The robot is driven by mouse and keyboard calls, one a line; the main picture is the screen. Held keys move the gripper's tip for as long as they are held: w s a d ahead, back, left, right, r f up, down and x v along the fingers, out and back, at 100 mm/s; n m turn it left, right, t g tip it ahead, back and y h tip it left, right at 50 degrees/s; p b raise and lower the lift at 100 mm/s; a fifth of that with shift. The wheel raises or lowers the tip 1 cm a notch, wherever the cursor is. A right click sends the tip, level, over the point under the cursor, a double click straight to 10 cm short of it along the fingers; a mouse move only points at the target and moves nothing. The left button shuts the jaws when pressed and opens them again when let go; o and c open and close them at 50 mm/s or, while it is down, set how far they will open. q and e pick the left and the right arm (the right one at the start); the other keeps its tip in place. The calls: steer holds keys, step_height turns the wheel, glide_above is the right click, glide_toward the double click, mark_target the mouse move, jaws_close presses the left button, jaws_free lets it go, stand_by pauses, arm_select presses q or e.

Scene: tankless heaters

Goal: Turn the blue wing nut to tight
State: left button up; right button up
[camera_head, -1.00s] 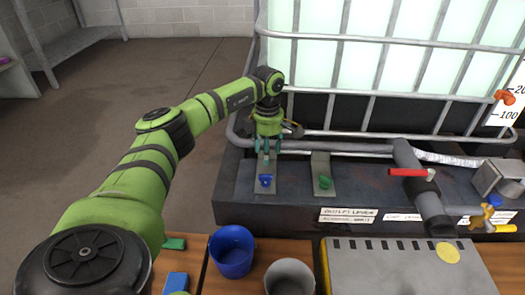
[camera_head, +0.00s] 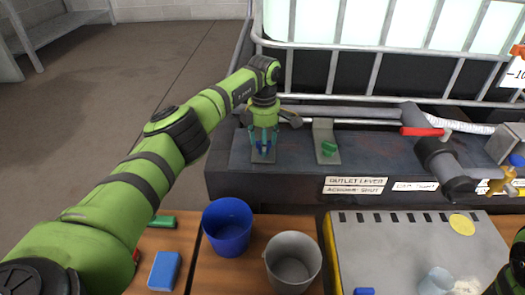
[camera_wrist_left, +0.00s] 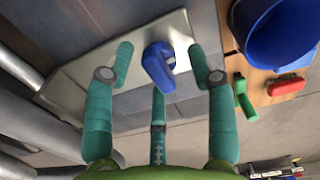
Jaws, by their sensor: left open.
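The blue wing nut (camera_wrist_left: 158,64) sits on a grey metal bracket plate (camera_wrist_left: 105,62) in the left wrist view. In the head view, the blue wing nut (camera_head: 263,149) is partly covered by my fingers. My left gripper (camera_head: 263,146) points down over it. In the left wrist view, the teal fingers of my left gripper (camera_wrist_left: 160,65) are spread around the nut, with a gap on either side; I cannot tell whether the third finger touches it. A green wing nut (camera_head: 329,148) is on a similar bracket to the right. My right gripper is not in view.
A caged tank (camera_head: 390,30) stands behind the dark ledge. A red-handled valve (camera_head: 424,131) and pipe are to the right. In front are a blue bucket (camera_head: 228,227), a grey bucket (camera_head: 293,262), a blue block (camera_head: 165,271) and a grey case (camera_head: 410,255).

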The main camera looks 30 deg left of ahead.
arm_select(q)
steer(key=shift+f, duration=0.6)
steer(key=shift+r, duration=0.1)
